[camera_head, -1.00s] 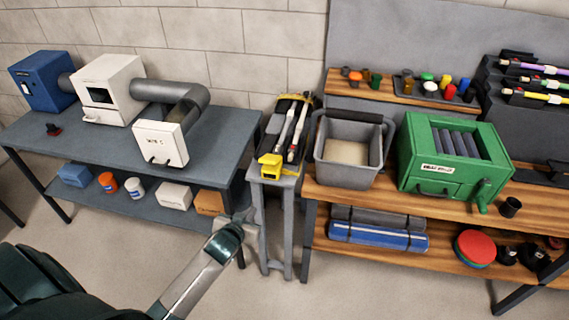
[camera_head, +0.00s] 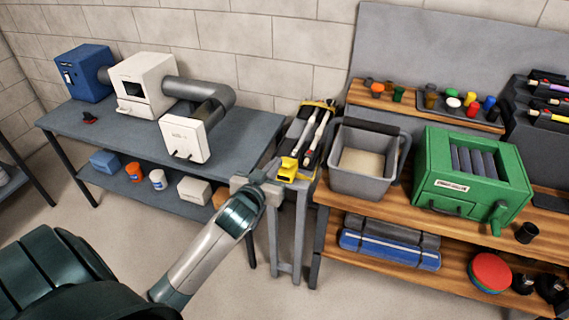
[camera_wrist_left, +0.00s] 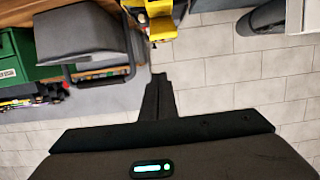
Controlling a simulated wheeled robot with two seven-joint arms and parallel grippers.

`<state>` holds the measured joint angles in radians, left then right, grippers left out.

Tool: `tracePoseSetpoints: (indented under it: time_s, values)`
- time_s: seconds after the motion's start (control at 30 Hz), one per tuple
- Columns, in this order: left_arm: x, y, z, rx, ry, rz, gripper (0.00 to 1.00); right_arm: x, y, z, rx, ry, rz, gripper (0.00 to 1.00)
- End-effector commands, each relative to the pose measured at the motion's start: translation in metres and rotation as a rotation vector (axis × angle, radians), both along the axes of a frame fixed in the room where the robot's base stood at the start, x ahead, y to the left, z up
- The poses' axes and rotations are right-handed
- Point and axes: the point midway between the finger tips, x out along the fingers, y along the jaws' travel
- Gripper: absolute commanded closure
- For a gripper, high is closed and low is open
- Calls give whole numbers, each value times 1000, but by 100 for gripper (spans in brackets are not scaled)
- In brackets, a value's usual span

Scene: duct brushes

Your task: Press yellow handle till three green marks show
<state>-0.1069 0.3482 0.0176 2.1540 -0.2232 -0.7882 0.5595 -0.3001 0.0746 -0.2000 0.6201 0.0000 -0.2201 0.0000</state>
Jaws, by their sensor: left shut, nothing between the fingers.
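The yellow handle (camera_head: 289,168) is at the front end of a dark device (camera_head: 303,140) with white rods, on a narrow grey stand (camera_head: 285,215). My left gripper (camera_head: 274,168) is shut and empty, close to the left side of the yellow handle in the head view; I cannot tell whether they touch. In the left wrist view the shut fingers (camera_wrist_left: 158,88) point toward the yellow part (camera_wrist_left: 160,28), with a gap between them in the picture. No green marks on the device can be made out. My right gripper is not in view.
A grey bucket (camera_head: 348,180) and a green wringer box (camera_head: 430,173) stand on the wooden bench to the right. A blue-grey table (camera_head: 115,140) with white and blue machines stands to the left. Open floor lies in front.

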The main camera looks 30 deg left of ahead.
Motion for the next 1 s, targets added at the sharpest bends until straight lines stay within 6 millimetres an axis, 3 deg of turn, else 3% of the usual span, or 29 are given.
tracePoseSetpoints:
  time_s: [0.27, 0.87, 1.0]
  values:
    - [18, 4, -2, 0, 0, 0, 100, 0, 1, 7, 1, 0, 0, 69]
    - [96, 23, -20, 1, 0, 1, 100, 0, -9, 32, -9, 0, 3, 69]
    - [83, 20, -38, -1, 5, 0, 100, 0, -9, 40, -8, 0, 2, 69]
